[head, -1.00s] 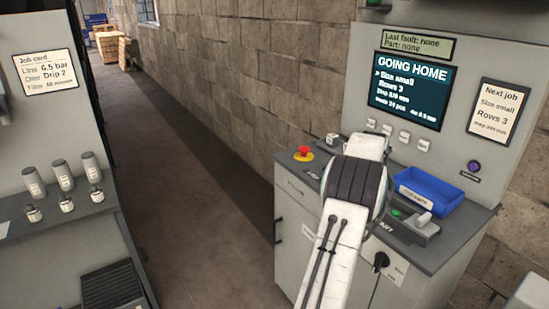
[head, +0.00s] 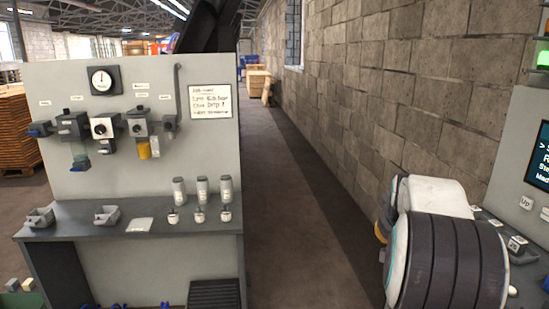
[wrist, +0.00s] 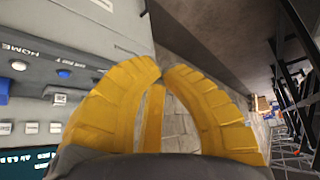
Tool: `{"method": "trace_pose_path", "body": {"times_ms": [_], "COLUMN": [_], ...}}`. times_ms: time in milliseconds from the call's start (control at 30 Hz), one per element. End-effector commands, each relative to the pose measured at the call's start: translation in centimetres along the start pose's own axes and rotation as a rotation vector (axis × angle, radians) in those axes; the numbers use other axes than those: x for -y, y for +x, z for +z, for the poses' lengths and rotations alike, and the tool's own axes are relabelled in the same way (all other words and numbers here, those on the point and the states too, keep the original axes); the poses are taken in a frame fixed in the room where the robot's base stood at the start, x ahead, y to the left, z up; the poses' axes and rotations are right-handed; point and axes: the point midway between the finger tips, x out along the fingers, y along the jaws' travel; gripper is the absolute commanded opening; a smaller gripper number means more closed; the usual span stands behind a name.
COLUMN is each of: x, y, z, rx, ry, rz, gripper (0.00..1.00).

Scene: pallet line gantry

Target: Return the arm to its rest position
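My gripper (wrist: 161,72) shows in the wrist view as curved yellow fingers whose tips come together, with no object seen between them. It hangs in free space beside a grey control panel. In the head view, my arm's white and dark ribbed links fill the lower right. The gripper cannot be made out there; a small yellow patch beside the arm is unclear.
The control console (head: 520,140) stands close at the right, partly behind my arm. A grey bench (head: 140,222) with gauge, valves and small bottles stands at the left. A clear aisle (head: 290,200) runs between bench and block wall (head: 400,90). Pallets (head: 258,84) stand far back.

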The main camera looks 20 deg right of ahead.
Motion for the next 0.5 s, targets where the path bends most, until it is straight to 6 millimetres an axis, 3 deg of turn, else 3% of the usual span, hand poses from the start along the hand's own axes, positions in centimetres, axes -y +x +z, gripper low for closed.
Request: {"method": "trace_pose_path", "body": {"times_ms": [33,200,333,500], "x": [3.0,10.1,13.4,14.7], "y": [-1.7,-6.8,-10.5,-14.0], "z": [1.7,9.0,15.7,24.1], "rx": [0.016,0.087,0.143,0.207], "ry": [-0.051,-0.217,-0.354,-0.520], "rz": [-0.035,-0.137,-0.210,-0.285], "gripper": [0.00,0.00,0.00,0.00]}}
